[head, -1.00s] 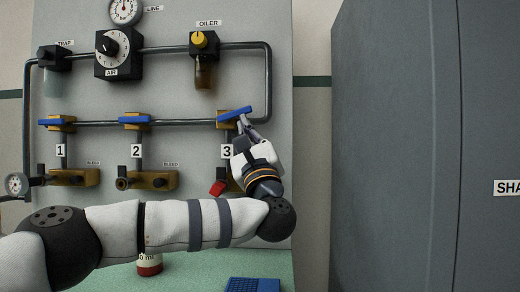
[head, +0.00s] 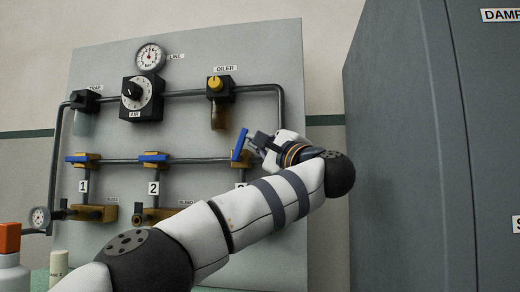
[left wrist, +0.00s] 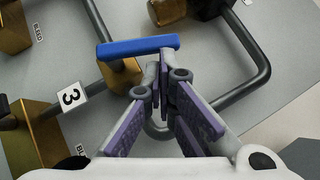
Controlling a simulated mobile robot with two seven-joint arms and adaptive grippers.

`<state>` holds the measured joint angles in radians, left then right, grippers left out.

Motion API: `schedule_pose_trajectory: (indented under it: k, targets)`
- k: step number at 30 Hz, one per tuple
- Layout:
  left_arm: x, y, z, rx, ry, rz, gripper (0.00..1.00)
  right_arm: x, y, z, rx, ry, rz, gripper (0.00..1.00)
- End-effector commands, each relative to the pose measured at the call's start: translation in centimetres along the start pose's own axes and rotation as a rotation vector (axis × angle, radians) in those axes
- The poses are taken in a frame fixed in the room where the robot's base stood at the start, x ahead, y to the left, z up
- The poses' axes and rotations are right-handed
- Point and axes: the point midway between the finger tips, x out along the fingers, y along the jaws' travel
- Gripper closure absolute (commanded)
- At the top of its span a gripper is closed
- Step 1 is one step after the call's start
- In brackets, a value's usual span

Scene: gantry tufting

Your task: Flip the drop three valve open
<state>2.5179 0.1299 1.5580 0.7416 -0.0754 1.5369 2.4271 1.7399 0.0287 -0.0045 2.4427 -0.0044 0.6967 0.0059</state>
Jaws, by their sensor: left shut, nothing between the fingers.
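The drop three valve has a blue lever handle (head: 240,144) on a brass body (head: 238,164), in the middle of the head view. The handle stands steep, near upright, its top leaning right. In the left wrist view the blue handle (left wrist: 138,46) lies across just beyond the fingertips, over the brass body (left wrist: 121,76). My left gripper (head: 257,142) is right beside the handle, on its right; I cannot tell if they touch. Its fingers (left wrist: 160,84) are shut with nothing between them.
Valves one (head: 83,158) and two (head: 153,158) have level blue handles. The regulator (head: 142,98), gauge (head: 150,57) and oiler (head: 218,100) sit above on the panel (head: 270,60). A grey cabinet (head: 400,150) stands at right. An orange-capped bottle (head: 9,250) stands at lower left.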

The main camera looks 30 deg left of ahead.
Motion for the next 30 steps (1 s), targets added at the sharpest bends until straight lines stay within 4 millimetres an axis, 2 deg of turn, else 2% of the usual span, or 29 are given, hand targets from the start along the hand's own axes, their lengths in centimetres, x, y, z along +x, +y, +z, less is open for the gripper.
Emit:
schedule_pose_trajectory:
  k: [12, 30]
  targets:
    - [0.84, -0.61, 0.84, 0.002, -0.001, -0.001, 1.00, 0.10, 0.00, 0.00, 0.000, -0.001, 0.000, 1.00]
    - [1.04, -0.71, 1.04, 0.002, -0.001, -0.002, 1.00, 0.12, 0.00, 0.00, 0.000, -0.002, 0.000, 1.00]
